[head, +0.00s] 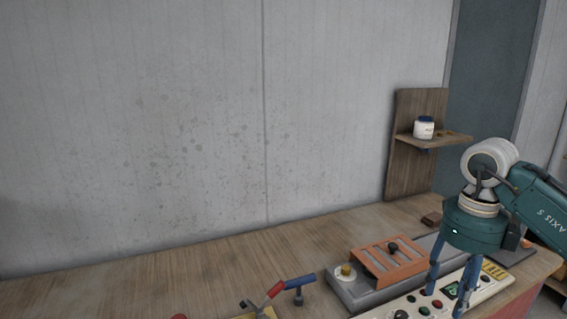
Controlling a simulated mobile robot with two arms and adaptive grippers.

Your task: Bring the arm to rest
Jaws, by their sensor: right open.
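My right arm comes in from the right edge, with its teal link and white joint bent downward. My right gripper (447,296) hangs at its end and points down. Its two blue fingers are spread apart with nothing between them. The fingers are over or in front of a cream control panel (490,282) with buttons and a small green display; I cannot tell whether they touch it. The left gripper does not show.
A wooden bench (170,280) runs along a grey wall. An orange slotted plate (388,262) sits on a grey box (352,290) left of the gripper. A red and blue handled tool (278,290) is at the front. A white jar (423,129) stands on a wall shelf (430,142).

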